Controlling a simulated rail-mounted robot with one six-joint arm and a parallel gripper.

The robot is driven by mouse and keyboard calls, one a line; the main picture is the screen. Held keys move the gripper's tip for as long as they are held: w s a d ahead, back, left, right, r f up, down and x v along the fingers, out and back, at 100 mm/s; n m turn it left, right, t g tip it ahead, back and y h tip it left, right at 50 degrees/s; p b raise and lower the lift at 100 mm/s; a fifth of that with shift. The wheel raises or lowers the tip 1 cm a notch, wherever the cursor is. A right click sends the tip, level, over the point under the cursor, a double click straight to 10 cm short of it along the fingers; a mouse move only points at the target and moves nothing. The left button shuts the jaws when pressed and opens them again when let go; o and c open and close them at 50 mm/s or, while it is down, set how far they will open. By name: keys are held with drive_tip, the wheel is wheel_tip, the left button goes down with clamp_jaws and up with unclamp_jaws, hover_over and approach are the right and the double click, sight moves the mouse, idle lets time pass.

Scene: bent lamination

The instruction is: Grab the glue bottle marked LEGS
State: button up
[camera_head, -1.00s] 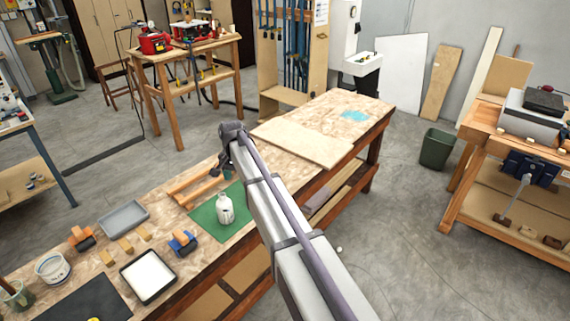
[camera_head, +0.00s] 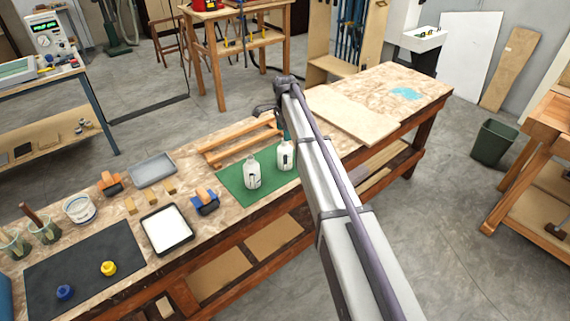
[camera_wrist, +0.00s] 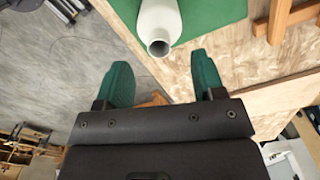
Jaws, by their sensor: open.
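Two white bottles stand upright on a green mat (camera_head: 235,182) in the head view: a left bottle (camera_head: 252,173) and a right bottle (camera_head: 285,158) beside my arm. I cannot read any marking, so I cannot tell which is LEGS. In the wrist view, one white bottle (camera_wrist: 160,24) shows its open round neck toward me, just beyond the gap between my fingers. My gripper (camera_wrist: 161,60) is open and empty, with two green fingers apart. In the head view, my gripper is mostly hidden by my arm, above the mat's far right.
A wooden frame (camera_head: 240,143) lies behind the mat and a pale board (camera_head: 350,115) lies right of it. A white-filled tray (camera_head: 167,229), a blue-and-orange tool (camera_head: 205,202) and a grey tray (camera_head: 152,169) are to the left. The bench's far right end is mostly clear.

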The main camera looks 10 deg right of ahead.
sight(285, 153)
wheel_tip(285, 153, down, 5)
drive_tip(key=b, duration=0.5)
drive_tip(key=shift+f, duration=0.2)
drive_tip(key=shift+r, duration=0.25)
drive_tip(key=shift+s, duration=0.1)
clamp_jaws()
